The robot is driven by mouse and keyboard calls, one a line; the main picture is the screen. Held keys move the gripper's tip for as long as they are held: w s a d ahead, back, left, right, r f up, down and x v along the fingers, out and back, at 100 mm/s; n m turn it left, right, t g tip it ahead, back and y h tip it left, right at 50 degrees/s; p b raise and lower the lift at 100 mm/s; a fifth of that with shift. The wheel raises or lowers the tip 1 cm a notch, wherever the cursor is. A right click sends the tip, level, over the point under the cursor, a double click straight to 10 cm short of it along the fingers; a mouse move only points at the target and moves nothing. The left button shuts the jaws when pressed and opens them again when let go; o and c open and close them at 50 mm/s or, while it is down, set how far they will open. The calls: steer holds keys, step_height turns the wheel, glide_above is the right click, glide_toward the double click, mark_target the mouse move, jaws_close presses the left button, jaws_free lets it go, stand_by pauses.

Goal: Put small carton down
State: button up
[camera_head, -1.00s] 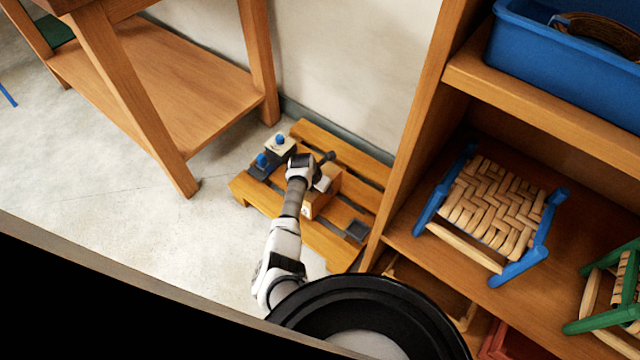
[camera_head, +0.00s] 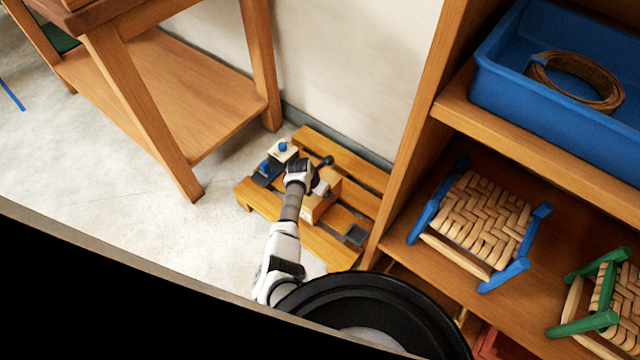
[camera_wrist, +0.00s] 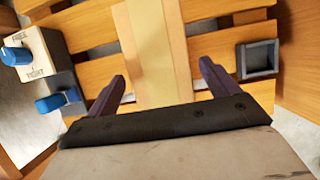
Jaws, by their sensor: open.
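The small carton (camera_head: 318,207) is a tan box standing on the low wooden pallet (camera_head: 328,245) on the floor, partly hidden by my wrist. In the wrist view the carton (camera_wrist: 155,45) shows a paler strip along its middle. My gripper (camera_wrist: 162,75) is open, with one dark finger on each side of the carton's near end. Narrow gaps show between the fingers and the carton. In the head view my gripper (camera_head: 319,183) is low over the pallet, at the carton.
A cream box with a blue knob (camera_head: 283,150) and a blue-and-dark item (camera_head: 266,170) are left on the pallet. A small grey tray (camera_head: 356,236) is right. Shelving (camera_head: 408,150) stands close right with a blue bin (camera_head: 490,85) and woven seats (camera_head: 478,215). A wooden table (camera_head: 160,95) stands left.

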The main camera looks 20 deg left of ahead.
steer(key=shift+p+v, duration=4.05)
steer(key=shift+p, duration=1)
